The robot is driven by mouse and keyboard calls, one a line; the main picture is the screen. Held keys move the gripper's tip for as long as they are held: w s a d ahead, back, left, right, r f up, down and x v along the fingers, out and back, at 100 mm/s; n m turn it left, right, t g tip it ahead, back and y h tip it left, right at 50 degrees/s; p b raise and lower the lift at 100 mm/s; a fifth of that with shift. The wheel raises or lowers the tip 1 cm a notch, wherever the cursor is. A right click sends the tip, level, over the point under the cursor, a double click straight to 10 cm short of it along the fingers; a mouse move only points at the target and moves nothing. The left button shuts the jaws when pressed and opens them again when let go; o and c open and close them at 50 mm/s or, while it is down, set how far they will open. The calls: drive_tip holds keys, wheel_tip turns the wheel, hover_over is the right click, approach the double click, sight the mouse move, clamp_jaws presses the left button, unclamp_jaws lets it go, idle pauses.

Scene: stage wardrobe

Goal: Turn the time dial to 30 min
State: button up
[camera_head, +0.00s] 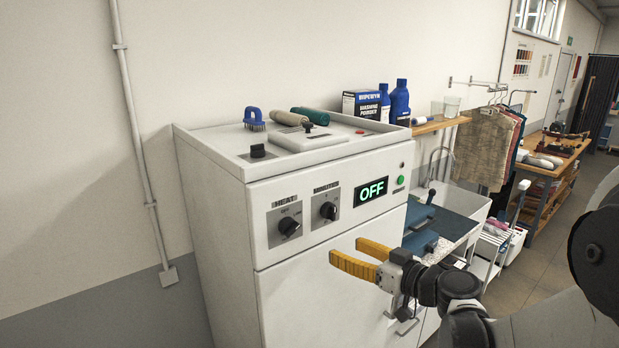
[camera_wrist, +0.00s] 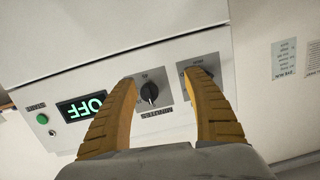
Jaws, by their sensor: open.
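The time dial (camera_head: 328,211) is a black knob on a grey plate labelled MINUTES, on the front of a white machine (camera_head: 330,296). In the wrist view the minutes dial (camera_wrist: 149,93) appears upside down, between my two yellow fingers and beyond their tips. Its pointer setting is too small to read. A display (camera_head: 371,190) to its right shows OFF in green. My gripper (camera_head: 345,254) is open and empty, in front of the machine and below the dials in the head view, apart from the knob.
The HEAT dial (camera_head: 289,226) sits left of the minutes dial; one finger partly covers it in the wrist view. A green button (camera_head: 400,180) is right of the display. A brush (camera_head: 254,119) and rolls lie on top. A sink counter (camera_head: 447,225) stands to the right.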

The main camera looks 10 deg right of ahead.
sight(335, 216)
drive_tip(key=w+d+r+t+p, duration=0.2)
drive_tip(key=d+r, duration=0.1)
drive_tip(key=r, duration=0.1)
drive_tip(key=p+x, duration=0.1)
drive_tip(key=x, duration=0.9)
drive_tip(key=shift+w+a+p, duration=0.15)
drive_tip(key=shift+p, duration=0.15)
drive_tip(key=c, duration=1.2)
